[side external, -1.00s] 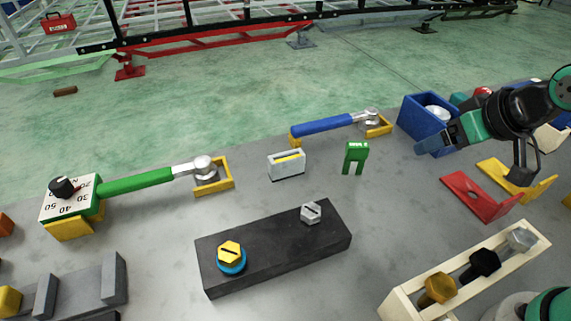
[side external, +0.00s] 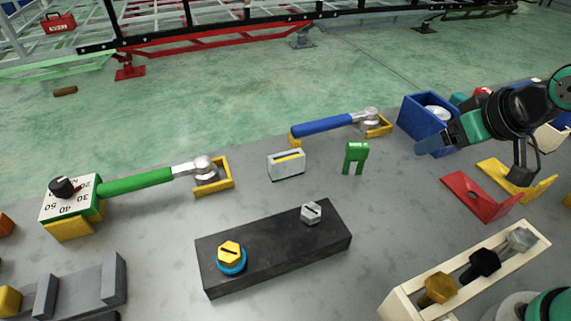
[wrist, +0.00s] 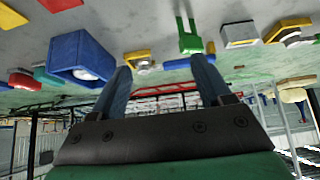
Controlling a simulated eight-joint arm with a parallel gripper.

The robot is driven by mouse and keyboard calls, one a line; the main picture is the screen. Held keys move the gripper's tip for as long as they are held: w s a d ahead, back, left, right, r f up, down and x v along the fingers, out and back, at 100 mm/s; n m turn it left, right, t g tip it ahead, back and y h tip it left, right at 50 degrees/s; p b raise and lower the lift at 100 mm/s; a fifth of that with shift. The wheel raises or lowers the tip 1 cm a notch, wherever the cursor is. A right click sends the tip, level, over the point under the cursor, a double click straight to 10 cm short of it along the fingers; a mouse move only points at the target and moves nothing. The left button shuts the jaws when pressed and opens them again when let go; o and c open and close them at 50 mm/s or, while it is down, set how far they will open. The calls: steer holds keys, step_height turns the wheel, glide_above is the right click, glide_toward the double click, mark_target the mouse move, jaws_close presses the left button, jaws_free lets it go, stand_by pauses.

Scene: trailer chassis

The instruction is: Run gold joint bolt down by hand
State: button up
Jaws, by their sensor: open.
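A gold hex bolt (side external: 230,249) with a dark slot across its head stands in the left end of the black joint block (side external: 275,255), with a blue ring around it under the head. A silver slotted bolt (side external: 311,210) sits in the block's right end. I cannot tell how deep the gold bolt is seated. My gripper (side external: 434,145) is at the right, above the table near the blue bin, well apart from the block. In the wrist view my gripper (wrist: 162,78) shows two blue fingers spread apart with nothing between them. The joint block does not show in the wrist view.
A cream rack (side external: 400,302) with gold, black and silver bolts stands at front right. A green-handled wrench (side external: 135,182), a blue-handled wrench (side external: 322,125), a green fork-shaped piece (side external: 355,157) and a blue bin (side external: 415,113) lie behind. Table around the block is mostly clear.

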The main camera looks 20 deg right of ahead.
steer(key=w+a+r+n+g+y, duration=0.1)
steer(key=w+a+r+n+g, duration=0.25)
steer(key=a+n, duration=0.65)
steer(key=n+g+h, duration=0.1)
steer(key=n+g, duration=0.3)
steer(key=n, duration=2)
glide_above(229, 247)
step_height(229, 247, down, 6)
steer(key=shift+w+f, duration=0.1)
steer(key=shift+f, duration=0.4)
step_height(229, 247, down, 5)
